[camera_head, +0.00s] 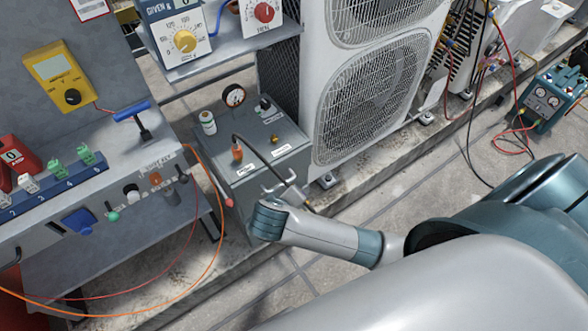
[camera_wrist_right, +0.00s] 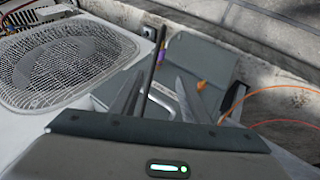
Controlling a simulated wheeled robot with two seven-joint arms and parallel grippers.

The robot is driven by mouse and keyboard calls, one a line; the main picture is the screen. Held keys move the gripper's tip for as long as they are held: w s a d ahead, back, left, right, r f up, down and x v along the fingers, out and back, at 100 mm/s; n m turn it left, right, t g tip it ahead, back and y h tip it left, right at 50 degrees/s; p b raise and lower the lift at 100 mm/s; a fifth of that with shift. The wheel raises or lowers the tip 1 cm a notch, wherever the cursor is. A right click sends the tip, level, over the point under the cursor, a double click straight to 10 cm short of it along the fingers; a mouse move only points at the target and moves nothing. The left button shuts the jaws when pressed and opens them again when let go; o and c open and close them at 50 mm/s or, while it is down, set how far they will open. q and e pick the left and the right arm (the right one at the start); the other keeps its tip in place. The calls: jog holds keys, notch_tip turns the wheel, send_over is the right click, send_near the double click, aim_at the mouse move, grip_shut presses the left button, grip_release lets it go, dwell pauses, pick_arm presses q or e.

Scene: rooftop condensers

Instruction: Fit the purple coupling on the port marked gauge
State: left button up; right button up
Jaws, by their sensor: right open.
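A grey box (camera_head: 262,185) stands beside the condenser, with a gauge (camera_head: 233,96), small labelled fittings and an orange fitting (camera_head: 237,154) on top. A thin dark hose or rod (camera_head: 262,153) arches over the box toward my right gripper (camera_head: 288,188). This gripper is at the box's front right edge, open, and it also shows in the right wrist view (camera_wrist_right: 158,92). There the dark rod (camera_wrist_right: 156,60) rises between its fingers; contact cannot be told. The port's marking is not readable.
The condenser (camera_head: 368,95) stands behind the box. A workbench (camera_head: 120,185) with a blue T-handle (camera_head: 132,111) and several fittings is at the left. Orange and red cables hang off it. A teal manifold set (camera_head: 545,100) stands at the right. Open paving lies in front.

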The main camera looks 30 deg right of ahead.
pick_arm(q)
jog(key=shift+s+a+f+g+b, duration=0.5)
jog(key=shift+s+a+g+b, duration=0.1)
jog(key=shift+a+b, duration=0.1)
pick_arm(e)
jog(key=shift+x, duration=8.5)
jog(key=shift+a, duration=0.1)
jog(key=shift+c, duration=0.7)
grip_shut()
jog(key=c, duration=0.6)
grip_release()
grip_shut()
pick_arm(q)
jog(key=shift+w, duration=0.15)
pick_arm(e)
jog(key=shift+s, duration=0.1)
